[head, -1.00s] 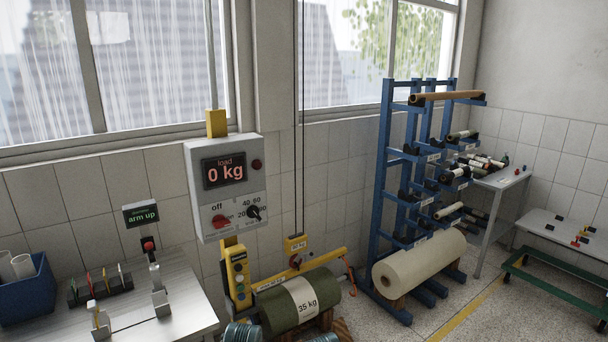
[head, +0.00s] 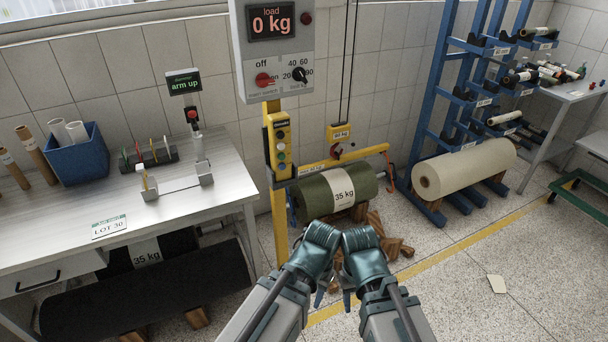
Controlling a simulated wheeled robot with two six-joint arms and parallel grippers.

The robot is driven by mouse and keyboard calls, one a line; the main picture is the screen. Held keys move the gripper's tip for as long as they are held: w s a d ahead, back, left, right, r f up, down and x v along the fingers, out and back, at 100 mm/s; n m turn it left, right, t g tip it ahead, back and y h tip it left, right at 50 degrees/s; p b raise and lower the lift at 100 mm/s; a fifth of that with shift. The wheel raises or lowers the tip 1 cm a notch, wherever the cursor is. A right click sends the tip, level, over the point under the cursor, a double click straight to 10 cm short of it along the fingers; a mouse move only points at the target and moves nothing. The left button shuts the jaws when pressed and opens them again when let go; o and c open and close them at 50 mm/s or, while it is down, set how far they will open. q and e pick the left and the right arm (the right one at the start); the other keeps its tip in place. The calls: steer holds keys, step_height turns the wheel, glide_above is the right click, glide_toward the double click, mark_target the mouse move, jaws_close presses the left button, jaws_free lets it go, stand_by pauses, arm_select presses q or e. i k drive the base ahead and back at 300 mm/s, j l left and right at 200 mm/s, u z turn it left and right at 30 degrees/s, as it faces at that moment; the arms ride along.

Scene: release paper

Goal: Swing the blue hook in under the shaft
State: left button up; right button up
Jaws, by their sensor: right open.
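A green roll with a white "35 kg" band (head: 344,190) lies on wooden supports under a yellow lifting beam (head: 345,159). A shaft end shows at the roll's right end (head: 380,175). An orange-red hook (head: 391,176) hangs at the beam's right end, beside the shaft end. A small bluish-grey part (head: 291,207) hangs at the beam's left end by the roll; I cannot tell whether it is the blue hook. My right gripper (head: 348,297) is open, in front of and below the roll, apart from it. My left gripper (head: 321,294) is close beside it, its jaws unclear.
The hoist's control box (head: 273,53) reads 0 kg above a yellow post. A steel bench (head: 190,203) stands left, with a dark roll beneath. A cream roll (head: 463,169) lies right, before the blue rack (head: 455,100). The floor at front right is mostly clear.

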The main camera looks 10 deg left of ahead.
mark_target(290, 204)
steer(key=i+l, duration=0.15)
steer(key=i, duration=0.35)
steer(key=i+l+u, duration=0.1)
steer(key=i, duration=0.4)
steer(key=i+l, duration=0.2)
steer(key=i, duration=0.25)
steer(key=i+l+u, duration=0.1)
steer(key=i, duration=0.4)
steer(key=i+l+u, duration=0.1)
steer(key=i+l, duration=0.2)
steer(key=i, duration=0.15)
